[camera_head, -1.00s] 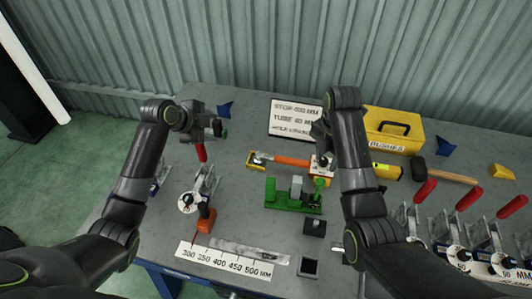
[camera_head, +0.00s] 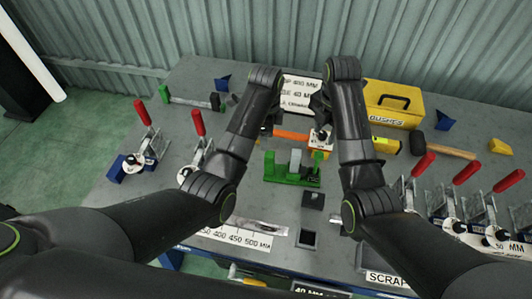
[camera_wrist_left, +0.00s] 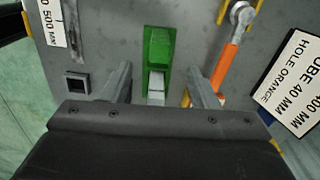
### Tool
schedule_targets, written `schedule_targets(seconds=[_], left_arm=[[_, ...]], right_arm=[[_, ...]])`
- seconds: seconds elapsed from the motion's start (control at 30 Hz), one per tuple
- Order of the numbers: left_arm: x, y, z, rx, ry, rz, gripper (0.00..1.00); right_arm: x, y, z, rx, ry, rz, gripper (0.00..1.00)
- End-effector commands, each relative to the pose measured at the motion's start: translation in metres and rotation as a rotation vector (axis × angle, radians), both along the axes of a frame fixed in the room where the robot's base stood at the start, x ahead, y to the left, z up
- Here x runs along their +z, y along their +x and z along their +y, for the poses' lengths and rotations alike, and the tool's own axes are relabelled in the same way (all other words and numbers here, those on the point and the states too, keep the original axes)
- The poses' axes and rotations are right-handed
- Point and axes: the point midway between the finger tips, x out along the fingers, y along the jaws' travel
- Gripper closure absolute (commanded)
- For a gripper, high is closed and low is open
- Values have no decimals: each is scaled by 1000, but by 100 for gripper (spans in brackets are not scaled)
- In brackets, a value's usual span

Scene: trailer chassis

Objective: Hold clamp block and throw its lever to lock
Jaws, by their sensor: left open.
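A green fixture (camera_head: 292,172) with a grey block (camera_head: 295,160) stands mid-table. An orange bar (camera_head: 290,135) lies behind it, with a white-and-red block (camera_head: 319,139) at its right end. My left gripper (camera_wrist_left: 160,88) is open; in the left wrist view the green fixture (camera_wrist_left: 158,48) and its grey part show between and beyond its fingers, with no clear contact. In the head view my left arm mostly hides that gripper. My right gripper (camera_head: 320,108) is above or at the white-and-red block; its fingers are too hidden to tell. Red-handled toggle clamps (camera_head: 198,123) stand at left; I cannot tell which clamp block is meant.
More red-levered clamps (camera_head: 466,173) crowd the right side. A yellow BUSHES box (camera_head: 393,111) and a hammer (camera_head: 440,148) lie at the back right. A printed sign (camera_head: 300,88) stands behind my grippers. A black square socket (camera_head: 309,239) and a length scale (camera_head: 237,238) are near the front.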

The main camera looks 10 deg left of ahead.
Motion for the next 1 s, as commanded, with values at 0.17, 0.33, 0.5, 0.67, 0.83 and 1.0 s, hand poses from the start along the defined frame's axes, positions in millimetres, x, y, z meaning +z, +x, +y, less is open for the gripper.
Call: schedule_targets(seconds=[0.17, 0.33, 0.5, 0.67, 0.83, 1.0], left_arm=[[-37, -1, 0, 0, 1, 4, 45], [-70, -1, 1, 0, 1, 4, 45], [-98, 0, 1, 1, 1, 2, 45], [-120, 0, 1, 0, 1, 1, 45], [-135, 0, 1, 0, 0, 0, 45], [-142, 1, 1, 0, -1, -2, 45]], right_arm=[[0, 0, 0, 0, 0, 0, 64], [0, 0, 0, 0, 0, 0, 64], [0, 0, 0, 0, 0, 0, 64], [0, 0, 0, 0, 0, 0, 64], [0, 0, 0, 0, 0, 0, 64], [0, 0, 0, 0, 0, 0, 64]])
